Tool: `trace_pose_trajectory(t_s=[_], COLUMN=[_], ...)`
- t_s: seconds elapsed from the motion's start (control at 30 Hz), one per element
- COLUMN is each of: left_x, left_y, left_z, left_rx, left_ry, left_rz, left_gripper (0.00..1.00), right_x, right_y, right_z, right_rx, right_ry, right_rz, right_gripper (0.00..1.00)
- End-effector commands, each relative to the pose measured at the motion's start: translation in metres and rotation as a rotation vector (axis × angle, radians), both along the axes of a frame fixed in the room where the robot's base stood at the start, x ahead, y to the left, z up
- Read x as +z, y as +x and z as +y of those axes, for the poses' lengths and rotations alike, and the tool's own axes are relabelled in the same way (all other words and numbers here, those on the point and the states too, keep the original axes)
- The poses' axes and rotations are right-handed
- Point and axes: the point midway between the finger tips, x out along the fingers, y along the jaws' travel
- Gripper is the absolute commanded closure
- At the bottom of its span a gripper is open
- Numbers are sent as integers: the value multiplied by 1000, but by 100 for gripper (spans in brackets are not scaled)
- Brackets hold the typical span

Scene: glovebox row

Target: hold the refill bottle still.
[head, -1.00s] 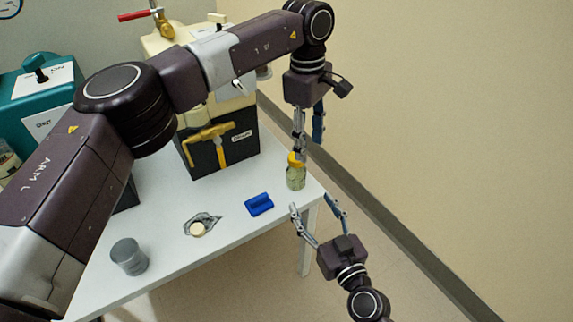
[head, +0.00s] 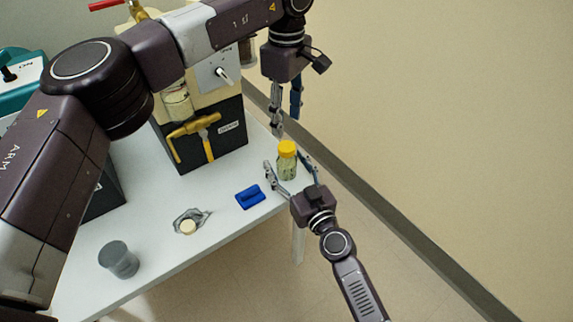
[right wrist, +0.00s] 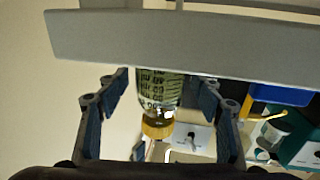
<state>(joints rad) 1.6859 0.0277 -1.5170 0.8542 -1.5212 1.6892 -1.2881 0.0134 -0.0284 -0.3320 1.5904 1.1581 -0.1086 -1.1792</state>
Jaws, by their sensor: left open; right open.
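The refill bottle (head: 287,170), clear with a yellow cap, stands upright near the right corner of the white table (head: 165,265). My right gripper (head: 286,163) is open, one finger on each side of the bottle. In the right wrist view, the bottle (right wrist: 158,90) appears between the two spread fingers of that gripper (right wrist: 163,84), with a gap on both sides. Its cap points down in that picture. My left gripper (head: 284,122) is open and empty just above and behind the cap, apart from it.
A blue object (head: 250,196) lies left of the bottle. Crumpled foil with a cream disc (head: 188,227) and a grey cup (head: 119,259) are further left. A black-based dispenser with a brass tap (head: 207,140) stands behind. The table edge is close to the bottle.

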Motion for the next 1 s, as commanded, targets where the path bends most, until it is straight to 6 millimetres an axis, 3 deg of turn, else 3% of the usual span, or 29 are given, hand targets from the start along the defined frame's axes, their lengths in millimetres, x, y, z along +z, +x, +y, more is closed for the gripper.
trace_pose_trajectory(t_s=[0.17, 0.7, 1.0], left_x=[0, 0, 0], left_y=[0, 0, 0], left_z=[0, 0, 0], left_rx=[0, 0, -101], left_ry=[0, 0, 0], left_rz=[0, 0, 0], left_gripper=[55, 55, 55], right_x=[0, 0, 0], right_y=[0, 0, 0], right_z=[0, 0, 0], right_rx=[0, 0, 0], right_ry=[0, 1, 0], right_rz=[0, 0, 0], right_gripper=[40, 99, 100])
